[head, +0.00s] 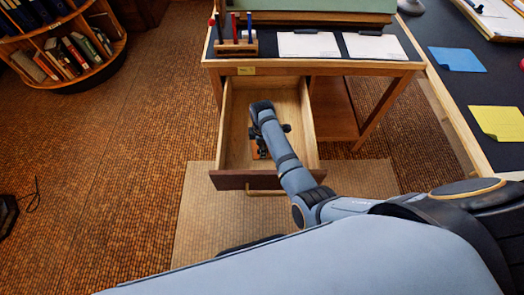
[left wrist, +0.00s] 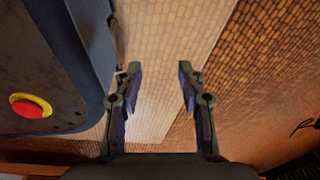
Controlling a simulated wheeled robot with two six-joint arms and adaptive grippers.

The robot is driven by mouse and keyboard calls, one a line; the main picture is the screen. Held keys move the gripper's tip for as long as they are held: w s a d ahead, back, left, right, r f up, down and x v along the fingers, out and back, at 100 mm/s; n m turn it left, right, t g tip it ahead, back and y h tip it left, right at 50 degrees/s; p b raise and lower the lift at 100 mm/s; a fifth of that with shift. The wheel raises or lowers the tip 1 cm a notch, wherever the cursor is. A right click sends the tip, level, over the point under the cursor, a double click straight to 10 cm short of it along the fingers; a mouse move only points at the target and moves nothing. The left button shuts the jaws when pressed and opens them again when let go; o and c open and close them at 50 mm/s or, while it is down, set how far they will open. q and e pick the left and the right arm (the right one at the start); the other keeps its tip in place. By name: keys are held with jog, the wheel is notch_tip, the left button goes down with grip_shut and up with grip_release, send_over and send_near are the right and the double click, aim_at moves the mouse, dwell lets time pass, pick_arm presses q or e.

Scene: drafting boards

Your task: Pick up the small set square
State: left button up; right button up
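A wooden drawer (head: 235,125) stands open under the drafting table, and my right arm reaches down into it. My right gripper (head: 262,148) is low inside the drawer, largely hidden by its own wrist and arm. A small orange-brown patch (head: 255,153) shows beside the gripper on the drawer floor; it may be the small set square, but its shape is too hidden to tell. Whether the right fingers hold it cannot be seen. My left gripper (left wrist: 157,90) is open and empty above the floor in the left wrist view.
The drawer's dark front (head: 232,180) with its handle faces me. On the table are a pen stand (head: 236,46) and white sheets (head: 308,45). A side desk at right bears a blue sheet (head: 458,59) and a yellow sheet (head: 498,123). A bookshelf (head: 70,50) stands at left; floor between is clear.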

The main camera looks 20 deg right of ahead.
grip_shut()
notch_tip(320, 180, up, 10)
jog(key=p, duration=1.2)
